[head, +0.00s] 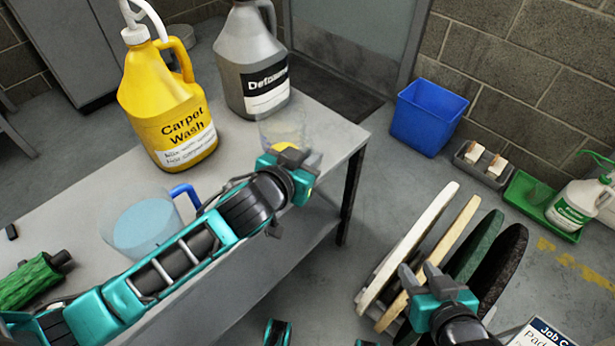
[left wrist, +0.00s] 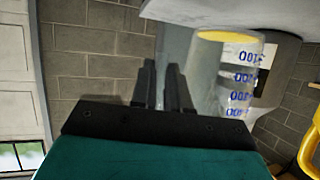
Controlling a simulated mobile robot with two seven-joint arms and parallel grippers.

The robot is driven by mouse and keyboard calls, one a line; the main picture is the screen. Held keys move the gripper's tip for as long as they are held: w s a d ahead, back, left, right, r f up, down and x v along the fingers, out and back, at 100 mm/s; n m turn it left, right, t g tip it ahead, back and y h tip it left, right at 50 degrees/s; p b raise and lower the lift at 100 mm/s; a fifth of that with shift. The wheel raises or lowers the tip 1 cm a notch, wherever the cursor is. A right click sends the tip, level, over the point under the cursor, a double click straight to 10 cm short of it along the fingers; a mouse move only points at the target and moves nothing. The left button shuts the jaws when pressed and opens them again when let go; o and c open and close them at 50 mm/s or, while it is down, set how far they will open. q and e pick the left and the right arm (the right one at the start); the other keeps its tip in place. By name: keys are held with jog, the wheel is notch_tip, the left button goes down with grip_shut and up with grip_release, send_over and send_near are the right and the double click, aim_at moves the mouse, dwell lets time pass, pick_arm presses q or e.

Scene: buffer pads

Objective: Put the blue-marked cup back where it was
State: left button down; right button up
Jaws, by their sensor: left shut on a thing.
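The blue-marked cup (head: 283,124) is clear, with yellow at one end. It is near the right end of the grey table (head: 318,118), in front of the grey jug. In the left wrist view, blue "100" marks show on the cup (left wrist: 238,85), right by the fingers. My left gripper (head: 290,158) is shut on the cup, and its fingers (left wrist: 163,85) show only a narrow gap. The gripper hides part of the cup, and I cannot tell whether its base touches the table. My right gripper (head: 420,275) is open and empty, over the round pads.
A yellow Carpet Wash jug (head: 165,105) and a grey jug (head: 250,65) stand on the table. A clear cup with a blue handle (head: 145,225) holds blue liquid, close to my left arm. Several round pads (head: 415,240) stand at right. A blue bin (head: 428,115) is on the floor.

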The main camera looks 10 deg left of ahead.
pick_arm(q)
notch_tip(320, 180, down, 4)
jog(key=shift+f+b, duration=0.1)
jog(key=shift+b, duration=0.7)
jog(key=shift+f, duration=0.15)
jog(key=c, duration=1.6)
grip_release()
jog(key=shift+f, duration=0.1)
jog(key=o, duration=0.5)
